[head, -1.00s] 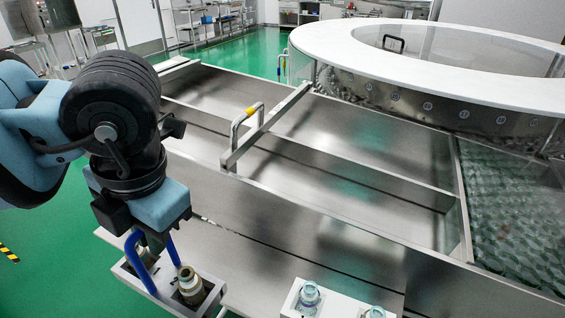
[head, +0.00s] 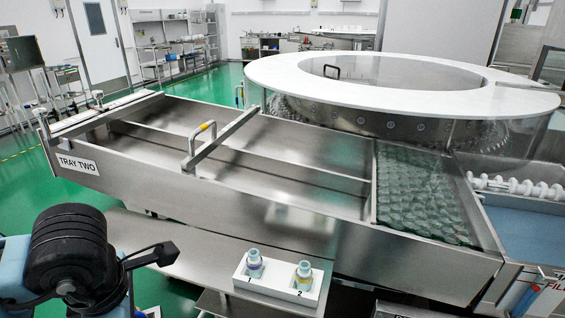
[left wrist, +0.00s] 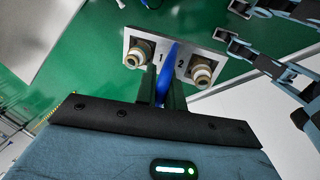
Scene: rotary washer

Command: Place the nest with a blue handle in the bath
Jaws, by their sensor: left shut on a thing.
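In the left wrist view the nest (left wrist: 200,42) is a pale plate marked 1 and 2 with a blue handle (left wrist: 167,85) in the middle. A bottle with a tan neck (left wrist: 139,51) sits at 1 and another (left wrist: 201,72) at 2. My left gripper (left wrist: 168,76) is shut on the blue handle, holding the nest above the green floor. In the head view my left arm is at the lower left; its gripper and the nest are hidden. The bath seems to be the compartment of rippled, greenish liquid (head: 420,195) at the steel basin's right.
The long steel basin (head: 250,215), labelled TRAY TWO, has dividers and an upright handle (head: 190,145). A white holder (head: 268,284) with two bottles stands on a ledge in front. A round washer with a white rim (head: 400,100) stands behind. Dark jointed links show at the wrist view's upper right.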

